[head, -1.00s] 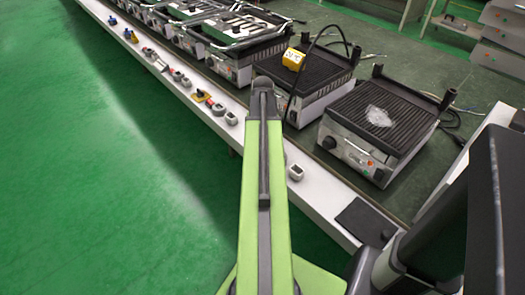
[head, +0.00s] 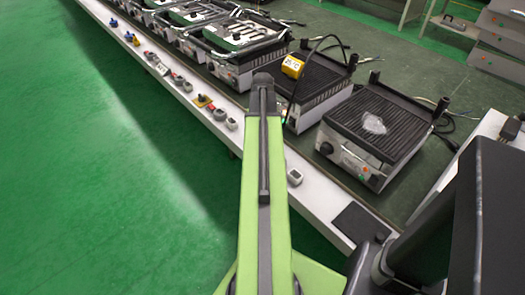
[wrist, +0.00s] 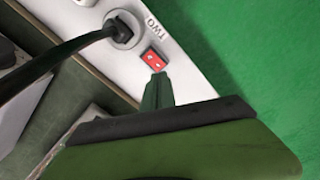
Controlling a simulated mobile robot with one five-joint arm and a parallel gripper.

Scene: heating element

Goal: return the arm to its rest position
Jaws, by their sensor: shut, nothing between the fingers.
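My gripper (wrist: 157,78) shows in the wrist view as dark green fingers, shut and empty. Its tips point at a red switch (wrist: 152,61) on a white strip marked "TWO"; I cannot tell how far apart they are. In the head view my light green arm link reaches forward toward the bench, and the gripper cannot be made out there.
A black plug sits in a round socket (wrist: 123,29) beside the switch. A black pad (head: 361,222) lies on the white strip. Green floor at left is clear.

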